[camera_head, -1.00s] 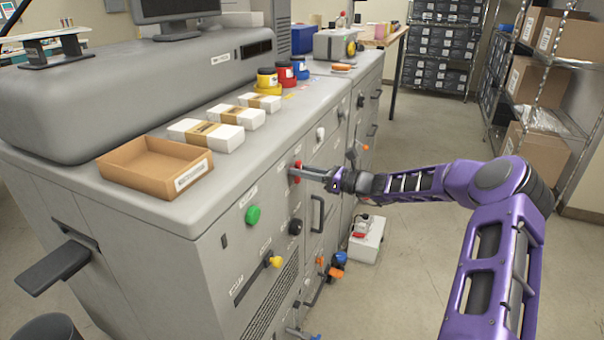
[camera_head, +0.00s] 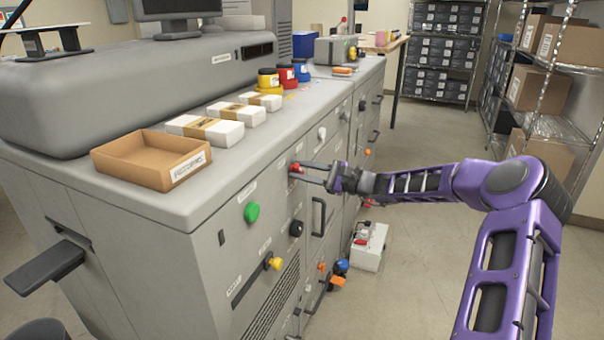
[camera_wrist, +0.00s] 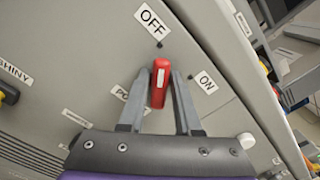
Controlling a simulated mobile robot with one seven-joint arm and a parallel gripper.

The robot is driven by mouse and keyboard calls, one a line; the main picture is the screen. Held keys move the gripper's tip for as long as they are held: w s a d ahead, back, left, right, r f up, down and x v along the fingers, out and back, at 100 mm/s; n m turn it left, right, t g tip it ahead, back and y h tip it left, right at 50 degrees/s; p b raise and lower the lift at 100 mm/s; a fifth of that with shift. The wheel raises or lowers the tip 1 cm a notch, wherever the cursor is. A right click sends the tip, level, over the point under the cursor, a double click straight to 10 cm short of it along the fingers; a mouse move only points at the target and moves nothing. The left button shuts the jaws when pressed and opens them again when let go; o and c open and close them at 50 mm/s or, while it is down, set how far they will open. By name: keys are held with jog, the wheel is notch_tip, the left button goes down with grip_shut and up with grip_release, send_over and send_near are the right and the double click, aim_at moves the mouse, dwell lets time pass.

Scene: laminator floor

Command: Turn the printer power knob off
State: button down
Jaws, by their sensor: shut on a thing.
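The red power knob (camera_head: 294,168) sits on the upper front face of the grey printer (camera_head: 185,268). In the wrist view the red knob (camera_wrist: 160,88) is a long bar with a white stripe, its far end toward the dot by the OFF label (camera_wrist: 152,19). The ON label (camera_wrist: 206,82) is to its right. My gripper (camera_head: 302,170) reaches the knob from the right. In the wrist view the fingers of my gripper (camera_wrist: 160,76) stand on both sides of the knob, shut on it.
A green button (camera_head: 251,212), a black knob (camera_head: 296,228) and a yellow knob (camera_head: 273,264) share the panel. A black handle (camera_head: 318,216) stands out below my gripper. A cardboard tray (camera_head: 150,160) lies on top.

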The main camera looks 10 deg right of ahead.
jog(key=shift+f+n, duration=0.1)
jog(key=shift+n, duration=0.4)
jog(key=c, duration=0.6)
grip_release()
jog(key=p+v, duration=0.1)
jog(key=v, duration=1.6)
jog(key=shift+d, duration=0.2)
jog(key=shift+s, duration=0.15)
